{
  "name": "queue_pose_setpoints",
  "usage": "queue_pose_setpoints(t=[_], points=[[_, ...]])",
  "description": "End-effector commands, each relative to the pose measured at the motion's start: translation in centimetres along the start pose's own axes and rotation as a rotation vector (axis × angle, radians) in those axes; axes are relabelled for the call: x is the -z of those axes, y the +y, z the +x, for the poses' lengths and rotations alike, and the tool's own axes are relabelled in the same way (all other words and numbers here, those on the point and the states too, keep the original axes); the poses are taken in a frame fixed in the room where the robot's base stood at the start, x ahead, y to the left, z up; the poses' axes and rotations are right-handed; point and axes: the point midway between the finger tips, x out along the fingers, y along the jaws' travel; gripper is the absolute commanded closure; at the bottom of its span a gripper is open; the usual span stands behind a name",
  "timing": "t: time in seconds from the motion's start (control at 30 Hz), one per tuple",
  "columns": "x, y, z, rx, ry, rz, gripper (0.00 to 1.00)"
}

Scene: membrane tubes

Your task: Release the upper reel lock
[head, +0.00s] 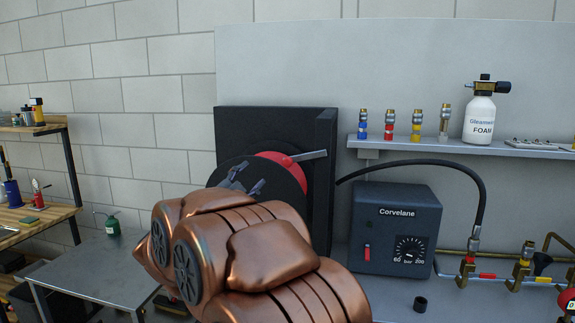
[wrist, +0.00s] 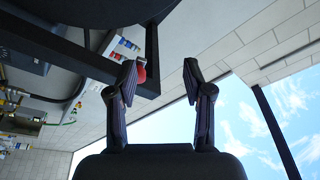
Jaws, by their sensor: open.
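A black reel (head: 291,176) is mounted on a dark bracket (head: 326,190) at the wall panel. A red round part (head: 270,156) with a grey lever (head: 311,155) shows at its top; it looks like the upper reel lock. The lever points right and slightly up. My gripper (head: 243,180) is in front of the reel, left of and below the lever, and hides part of the reel. In the wrist view my gripper (wrist: 160,72) is open with nothing between its fingers. A red part (wrist: 141,74) shows just beside the left finger, partly hidden; contact cannot be told.
A dark Corvelane box (head: 397,235) with a dial and red switch stands right of the reel. A black hose (head: 455,166) arches over it. A shelf (head: 430,147) above holds coloured nozzles and a foam bottle (head: 479,118). A grey table (head: 100,268) is at left.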

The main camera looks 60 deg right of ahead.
Motion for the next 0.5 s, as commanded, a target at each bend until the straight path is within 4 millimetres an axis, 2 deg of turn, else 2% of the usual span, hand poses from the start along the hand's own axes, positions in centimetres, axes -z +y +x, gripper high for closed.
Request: queue_pose_setpoints(t=[0.1, 0.2, 0.37, 0.5], points=[[2.5, 2.0, 0.8, -0.057, 0.117, -0.004, 0.49], [3.6, 2.9, 1.1, -0.082, 0.171, -0.008, 0.49], [4.4, 3.3, 1.7, -0.095, 0.197, -0.010, 0.49], [4.7, 3.3, 2.9, -0.093, 0.199, -0.012, 0.49]])
